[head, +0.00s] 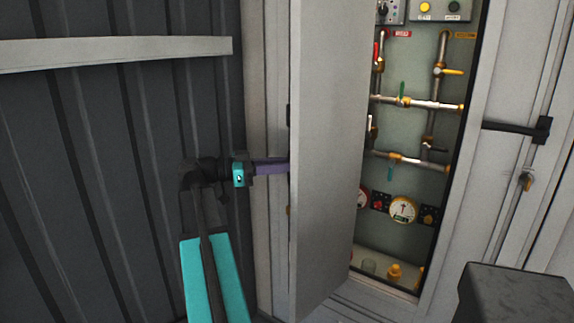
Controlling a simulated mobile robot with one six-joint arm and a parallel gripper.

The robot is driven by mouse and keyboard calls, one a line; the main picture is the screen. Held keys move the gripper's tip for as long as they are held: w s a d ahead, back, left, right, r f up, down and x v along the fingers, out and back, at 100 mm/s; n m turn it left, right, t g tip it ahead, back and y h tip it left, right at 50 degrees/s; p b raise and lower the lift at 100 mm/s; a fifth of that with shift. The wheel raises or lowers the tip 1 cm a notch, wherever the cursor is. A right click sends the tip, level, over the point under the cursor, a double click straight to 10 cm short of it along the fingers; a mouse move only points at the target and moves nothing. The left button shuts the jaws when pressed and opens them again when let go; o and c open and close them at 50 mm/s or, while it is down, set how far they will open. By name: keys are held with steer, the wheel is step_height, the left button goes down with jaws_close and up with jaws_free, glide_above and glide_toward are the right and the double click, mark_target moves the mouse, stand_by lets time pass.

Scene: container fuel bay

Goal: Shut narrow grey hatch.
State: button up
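The narrow grey hatch (330,150) stands open as a tall panel in the middle of the head view. To its right is the open recess (425,160), with pipes, valves and gauges inside. My gripper (272,167) is at the panel's left edge, about mid-height. Its purple fingers point right, and their tips meet or pass behind that edge. The tips are hidden or too small to tell, so I cannot see whether they touch the panel or are open.
A dark corrugated wall (110,190) with a pale horizontal rail (115,50) is close on the left. A dark box (515,295) stands at the lower right. A black latch handle (515,127) sticks out on the grey panel right of the recess.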

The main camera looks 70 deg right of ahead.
steer(key=shift+s+d, duration=0.15)
steer(key=shift+s, duration=0.15)
